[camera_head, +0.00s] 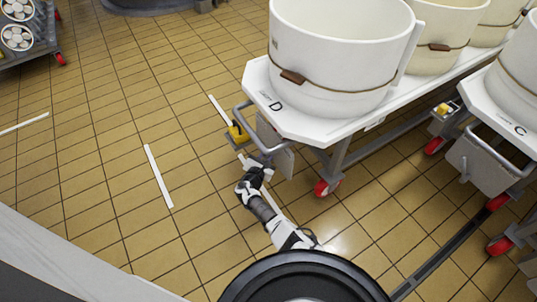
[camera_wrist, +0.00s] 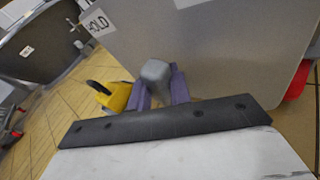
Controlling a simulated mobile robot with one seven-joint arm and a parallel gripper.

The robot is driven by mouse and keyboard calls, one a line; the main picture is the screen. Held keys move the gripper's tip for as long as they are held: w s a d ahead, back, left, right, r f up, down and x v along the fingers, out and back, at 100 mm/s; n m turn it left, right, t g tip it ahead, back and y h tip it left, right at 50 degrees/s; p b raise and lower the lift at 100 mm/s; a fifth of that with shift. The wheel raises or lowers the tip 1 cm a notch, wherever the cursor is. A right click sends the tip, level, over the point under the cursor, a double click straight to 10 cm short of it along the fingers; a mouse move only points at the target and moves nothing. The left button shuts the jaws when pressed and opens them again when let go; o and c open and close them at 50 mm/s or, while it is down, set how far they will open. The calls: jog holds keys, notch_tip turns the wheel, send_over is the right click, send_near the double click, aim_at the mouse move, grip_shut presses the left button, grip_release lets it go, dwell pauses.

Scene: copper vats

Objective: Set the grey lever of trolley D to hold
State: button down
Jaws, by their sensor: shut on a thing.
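Trolley D (camera_head: 310,124) has a white deck marked D and carries large cream tubs; a grey panel (camera_head: 285,158) hangs at its near end. My gripper (camera_head: 258,172) is at this panel in the head view. In the wrist view, the purple fingers of my gripper (camera_wrist: 160,88) are shut on the grey lever (camera_wrist: 155,71), whose rounded end shows between them in front of the panel (camera_wrist: 215,55). A HOLD label (camera_wrist: 98,22) is up and left of the lever. A second label (camera_wrist: 188,3) is cut off at the top. The lever is not distinguishable in the head view.
A yellow part (camera_head: 238,131) sits left of the panel by a grey rail; yellow also shows in the wrist view (camera_wrist: 114,97). Trolley C (camera_head: 505,120) stands right, with red wheels. A rack (camera_head: 30,35) stands far left.

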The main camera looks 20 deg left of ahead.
jog(key=shift+w+a+r+n+g+h+p, duration=0.3)
jog(key=shift+w+a+n+g+h+p, duration=0.1)
jog(key=shift+w+a+n+g+p, duration=0.45)
jog(key=shift+s, duration=0.1)
jog(key=c, duration=1.6)
grip_release()
jog(key=shift+o, duration=0.2)
jog(key=p+v, duration=0.6)
jog(key=v, duration=0.7)
jog(key=shift+s+p, duration=0.3)
jog(key=shift+s, duration=0.15)
jog(key=shift+o, duration=0.4)
